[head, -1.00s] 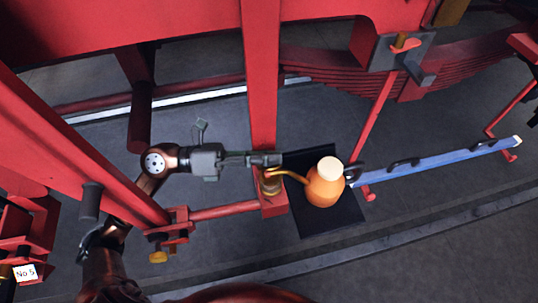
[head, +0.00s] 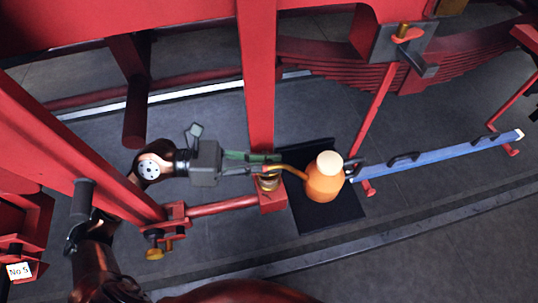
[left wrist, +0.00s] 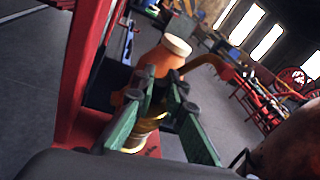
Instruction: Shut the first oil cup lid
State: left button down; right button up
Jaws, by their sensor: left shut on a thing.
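The brass oil cup (head: 268,183) sits on a red bracket at the foot of the red upright. It also shows in the left wrist view (left wrist: 142,137), beneath my fingers. My left gripper (head: 277,160) reaches in from the left, with its green fingertips just above the cup. In the left wrist view, the fingers (left wrist: 161,85) close around a small dark part above the cup, which looks like the lid; its outline is mostly hidden. The orange oil can (head: 324,183) stands right of the cup, its spout reaching toward it. My right gripper is out of view.
The can stands on a dark mat (head: 347,215). A blue bar (head: 440,158) with dark handles extends to the right. The red upright (head: 258,80) rises right behind my fingers, and a red rod (head: 222,207) runs below them.

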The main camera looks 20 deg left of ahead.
pick_arm(q)
jog(key=shift+s+d+f+m, duration=0.15)
jog(key=shift+f+m, duration=0.2)
jog(key=shift+m, duration=0.25)
jog(key=shift+s+f+m+y+b, duration=0.25)
jog(key=shift+m+b, duration=0.2)
jog(key=shift+m, duration=0.25)
pick_arm(e)
jog(key=shift+w+a+r, duration=0.2)
jog(key=shift+w+r, duration=0.3)
jog(key=shift+r, duration=0.05)
jog(key=shift+w+a+r, duration=0.2)
jog(key=shift+w+r, duration=0.3)
pick_arm(q)
jog(key=shift+w, duration=0.1)
jog(key=c, duration=1.9)
grip_release()
jog(key=shift+c, duration=0.2)
jog(key=shift+r, duration=0.1)
